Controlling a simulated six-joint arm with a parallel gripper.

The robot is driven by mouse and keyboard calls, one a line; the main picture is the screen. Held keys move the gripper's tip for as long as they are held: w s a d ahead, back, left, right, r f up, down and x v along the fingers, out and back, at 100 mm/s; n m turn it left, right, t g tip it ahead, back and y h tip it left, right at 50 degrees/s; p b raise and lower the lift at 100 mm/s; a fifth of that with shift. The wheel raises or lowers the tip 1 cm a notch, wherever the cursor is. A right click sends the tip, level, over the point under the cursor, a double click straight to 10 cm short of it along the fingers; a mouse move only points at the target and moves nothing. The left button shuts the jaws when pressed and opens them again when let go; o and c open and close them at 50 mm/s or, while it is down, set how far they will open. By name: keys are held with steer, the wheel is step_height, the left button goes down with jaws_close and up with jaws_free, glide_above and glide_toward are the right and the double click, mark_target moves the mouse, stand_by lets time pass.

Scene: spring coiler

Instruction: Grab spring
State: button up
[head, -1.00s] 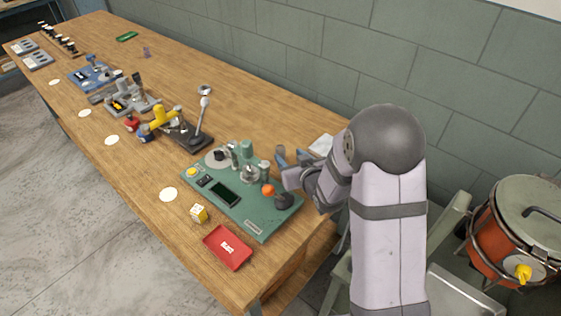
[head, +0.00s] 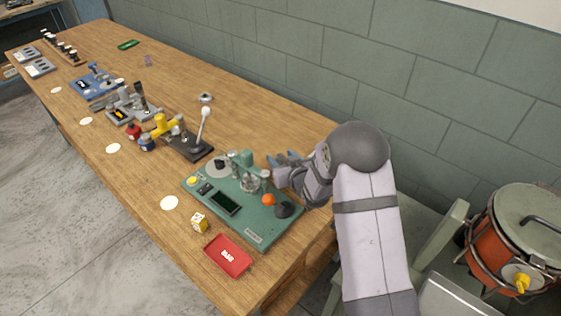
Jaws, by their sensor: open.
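The green spring coiler (head: 262,228) sits on the near end of the wooden bench, with a dark screen, an orange knob (head: 268,200) and a dark knob (head: 284,210). A round metal part (head: 250,181) stands on it near its back edge. I cannot make out a separate spring at this size. My gripper (head: 280,160) is open, with blue-grey fingers, at the back right of the coiler by its metal parts. It appears empty. I cannot tell whether it touches anything. My wrist hides part of the bench behind the coiler's right end.
A red tray (head: 228,268) and a yellow die-like cube (head: 199,222) lie in front of the coiler. A lever press (head: 190,143) and other devices stand further left. The grey wall (head: 400,100) runs behind the bench. An orange drum (head: 495,245) is at right.

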steer(key=shift+w, duration=0.1)
steer(key=shift+p+x, duration=0.55)
steer(key=shift+x, duration=2)
steer(key=shift+f, duration=0.1)
steer(key=c, duration=1.1)
